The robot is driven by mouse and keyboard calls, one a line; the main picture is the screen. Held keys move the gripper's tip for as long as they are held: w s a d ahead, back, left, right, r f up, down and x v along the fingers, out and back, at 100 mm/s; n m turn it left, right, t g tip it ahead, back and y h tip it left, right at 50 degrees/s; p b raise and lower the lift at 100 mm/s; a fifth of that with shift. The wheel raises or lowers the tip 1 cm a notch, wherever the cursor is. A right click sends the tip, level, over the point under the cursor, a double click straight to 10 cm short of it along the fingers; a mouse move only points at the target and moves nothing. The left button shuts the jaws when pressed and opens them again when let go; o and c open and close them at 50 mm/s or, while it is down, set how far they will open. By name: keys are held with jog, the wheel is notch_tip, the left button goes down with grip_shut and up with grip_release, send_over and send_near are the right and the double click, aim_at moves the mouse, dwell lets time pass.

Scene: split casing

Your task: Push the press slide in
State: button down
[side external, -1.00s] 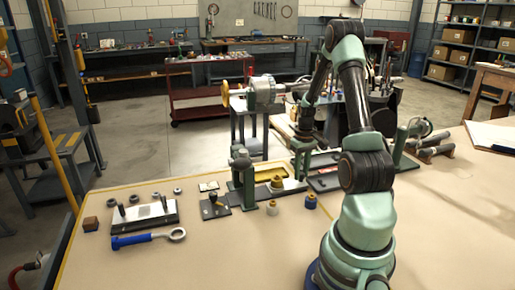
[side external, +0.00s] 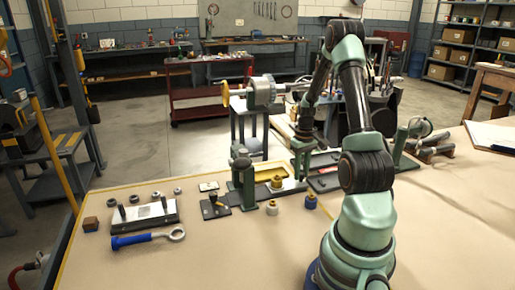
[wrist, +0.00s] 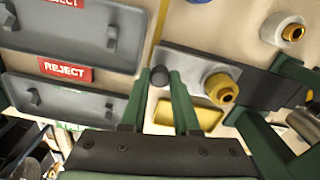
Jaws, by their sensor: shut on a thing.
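The press slide looks to be the light grey plate (wrist: 187,67) in the wrist view. It also shows in the side view (side external: 291,187), beside the green press (side external: 243,172). A dark round knob (wrist: 160,76) stands near one end of the plate. My gripper (wrist: 161,80) has its two green fingers shut on this knob. A yellow ringed piece (wrist: 222,88) sits on the plate beside the knob, and a yellow block or recess (wrist: 188,116) shows close to the fingers. In the side view my gripper (side external: 301,175) is low at the plate's far end; its fingertips are hard to make out.
Two grey trays marked REJECT (wrist: 70,40) lie beside my gripper. A white-and-yellow piece (side external: 272,207) and a blue-and-yellow piece (side external: 311,201) stand in front of the press. A blue-handled tool (side external: 148,239) lies at left. The front of the table is mostly clear.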

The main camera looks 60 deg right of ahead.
aim_at(269, 187)
jog(key=shift+w+a+r, duration=0.1)
jog(key=w+a, duration=0.8)
jog(key=c, duration=0.6)
grip_release()
jog(key=shift+c, duration=0.2)
notch_tip(269, 187, up, 12)
